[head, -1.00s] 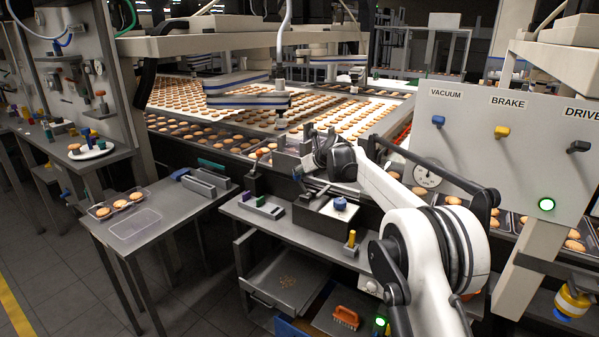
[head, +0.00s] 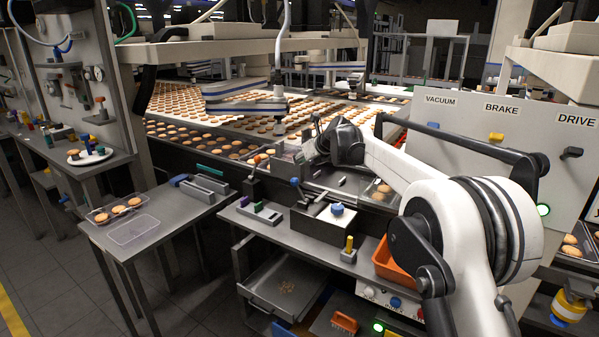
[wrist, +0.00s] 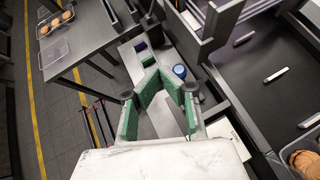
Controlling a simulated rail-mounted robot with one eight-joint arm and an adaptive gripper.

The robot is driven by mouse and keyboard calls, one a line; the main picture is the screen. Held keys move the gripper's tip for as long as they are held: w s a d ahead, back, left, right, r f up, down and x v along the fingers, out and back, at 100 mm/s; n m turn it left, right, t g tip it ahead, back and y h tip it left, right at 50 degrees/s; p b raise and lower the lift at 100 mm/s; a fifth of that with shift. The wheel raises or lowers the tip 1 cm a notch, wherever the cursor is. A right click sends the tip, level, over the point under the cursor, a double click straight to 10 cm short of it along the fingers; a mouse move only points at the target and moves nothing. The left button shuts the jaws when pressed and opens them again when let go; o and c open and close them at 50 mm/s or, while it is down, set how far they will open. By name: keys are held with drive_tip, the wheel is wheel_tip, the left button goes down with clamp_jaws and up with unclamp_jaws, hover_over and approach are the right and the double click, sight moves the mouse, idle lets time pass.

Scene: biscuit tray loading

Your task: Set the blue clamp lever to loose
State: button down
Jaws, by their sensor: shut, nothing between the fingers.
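A lever with a round blue knob (head: 295,182) stands on the bench at the left of a white-topped box. It also shows in the wrist view (wrist: 180,71), just beyond and right of my fingertips. My gripper (wrist: 153,76) has green-padded fingers that meet at the tips, with nothing between them. The knob looks apart from the fingers. In the head view the gripper is hard to make out beside my dark wrist. I cannot read any loose or tight mark on the lever.
Another blue knob (head: 337,209) sits on the white-topped box. Purple (head: 244,201) and green (head: 258,206) blocks stand to the left. A black-handled post (head: 254,170) rises behind them. An orange bin (head: 388,262) is at the right. A panel (head: 480,150) with levers stands farther right.

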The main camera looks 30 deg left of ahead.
drive_tip(key=r, duration=0.2)
drive_tip(key=s+r, duration=0.1)
drive_tip(key=shift+d+r, duration=0.1)
drive_tip(key=shift+r, duration=0.25)
